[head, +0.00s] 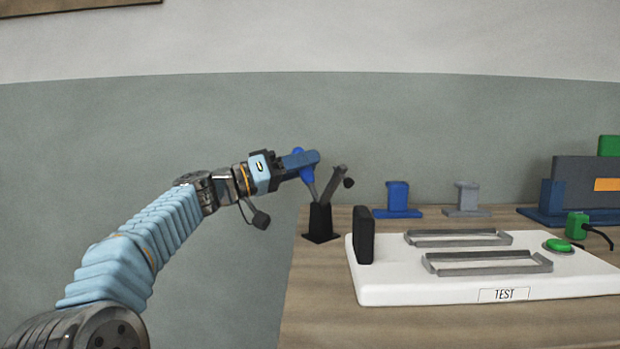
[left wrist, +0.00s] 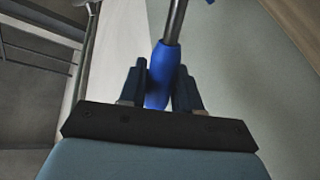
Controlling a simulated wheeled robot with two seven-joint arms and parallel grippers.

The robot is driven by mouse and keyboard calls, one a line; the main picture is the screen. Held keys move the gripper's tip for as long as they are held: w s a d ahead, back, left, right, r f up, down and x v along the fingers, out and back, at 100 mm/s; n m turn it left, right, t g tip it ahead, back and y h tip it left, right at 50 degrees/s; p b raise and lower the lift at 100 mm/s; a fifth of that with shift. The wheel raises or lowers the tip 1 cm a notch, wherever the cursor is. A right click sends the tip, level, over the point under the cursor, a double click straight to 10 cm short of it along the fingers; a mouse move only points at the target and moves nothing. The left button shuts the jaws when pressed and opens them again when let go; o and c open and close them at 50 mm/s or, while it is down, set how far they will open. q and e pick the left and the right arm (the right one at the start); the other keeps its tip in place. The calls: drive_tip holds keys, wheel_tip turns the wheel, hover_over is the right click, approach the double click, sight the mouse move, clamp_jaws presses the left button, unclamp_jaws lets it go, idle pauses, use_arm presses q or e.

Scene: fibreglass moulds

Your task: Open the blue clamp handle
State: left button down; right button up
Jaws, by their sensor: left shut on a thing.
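The blue clamp handle (head: 306,173) is at the left end of the table in the head view, on a metal lever that rises from a black clamp base (head: 320,222). The clamp's grey arm (head: 335,182) with a dark tip tilts up to the right. My left gripper (head: 303,162) is shut on the blue handle. In the left wrist view the handle (left wrist: 160,78) sits between the two fingers (left wrist: 160,90), with the metal lever running up from it. The fingers hide part of the handle in the head view. My right gripper is not in view.
A white board (head: 400,287) labelled TEST carries metal brackets, a black upright block (head: 364,235) and a green button (head: 558,245). Blue (head: 398,196) and grey (head: 467,197) stands are behind it. The table's left edge is close to the clamp.

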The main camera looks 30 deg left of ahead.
use_arm(q)
drive_tip(key=shift+w+a+f+n+t+y+b, duration=0.15)
drive_tip(key=shift+a+f+n+t+b, duration=0.25)
drive_tip(key=shift+n+b, duration=0.4)
drive_tip(key=shift+w+a+f+n+t+y+b, duration=0.1)
drive_tip(key=shift+a+f+n+t+b, duration=0.35)
drive_tip(key=shift+n, duration=0.5)
drive_tip(key=shift+w+a+f+n+t+y+b, duration=0.15)
drive_tip(key=shift+a+f+n+t+b, duration=0.2)
drive_tip(key=shift+n+b, duration=0.5)
drive_tip(key=shift+f, duration=0.1)
drive_tip(key=c, duration=0.9)
unclamp_jaws()
drive_tip(key=shift+o, duration=0.2)
drive_tip(key=b+v, duration=0.2)
drive_tip(key=v, duration=1.1)
drive_tip(key=shift+s+a, duration=0.2)
drive_tip(key=shift+s, duration=0.15)
drive_tip(key=shift+f, duration=0.1)
